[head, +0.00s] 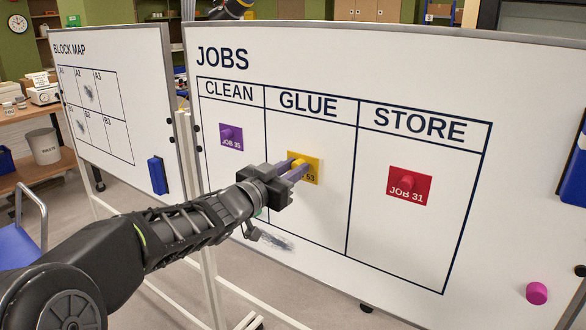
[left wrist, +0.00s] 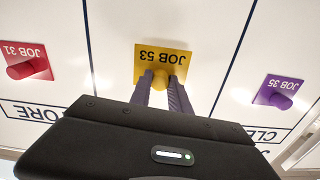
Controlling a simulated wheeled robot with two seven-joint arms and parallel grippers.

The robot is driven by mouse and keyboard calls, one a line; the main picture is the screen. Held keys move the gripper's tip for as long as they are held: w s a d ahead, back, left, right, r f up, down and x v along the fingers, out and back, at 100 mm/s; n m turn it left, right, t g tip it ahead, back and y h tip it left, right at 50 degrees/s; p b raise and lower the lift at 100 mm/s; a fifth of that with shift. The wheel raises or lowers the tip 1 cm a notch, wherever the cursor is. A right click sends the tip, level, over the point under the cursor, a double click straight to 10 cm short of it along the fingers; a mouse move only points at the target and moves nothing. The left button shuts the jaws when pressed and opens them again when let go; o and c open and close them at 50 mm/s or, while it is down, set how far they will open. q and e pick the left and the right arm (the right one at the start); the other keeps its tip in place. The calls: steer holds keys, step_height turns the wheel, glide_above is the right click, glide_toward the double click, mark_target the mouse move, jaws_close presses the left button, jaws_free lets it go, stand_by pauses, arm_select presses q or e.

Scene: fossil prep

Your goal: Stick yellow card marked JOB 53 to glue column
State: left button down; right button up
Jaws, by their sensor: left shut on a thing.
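The yellow card (head: 314,161) marked JOB 53 is in front of the GLUE column of the JOBS whiteboard (head: 460,200). It looks flat to the board, but I cannot tell whether it touches. In the left wrist view the card (left wrist: 147,63) appears upside down, inside the column's two lines. My left gripper (head: 296,169) is shut on the card's yellow knob, with a finger on each side of it (left wrist: 161,82). The gripper and fingers hide the card's lower left in the head view. My right gripper is not in view.
The purple JOB 35 card (head: 231,137) is in CLEAN and the red JOB 31 card (head: 410,186) is in STORE. A dark smudge (head: 275,240) shows low on the board. A pink magnet (head: 537,293) is at lower right. The Block Map board (head: 140,130) stands at left.

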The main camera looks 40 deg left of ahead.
arm_select(q)
steer(key=c, duration=1.8)
jaws_free()
steer(key=c, duration=0.3)
steer(key=shift+c, duration=0.2)
steer(key=shift+w, duration=0.8)
steer(key=o, duration=1)
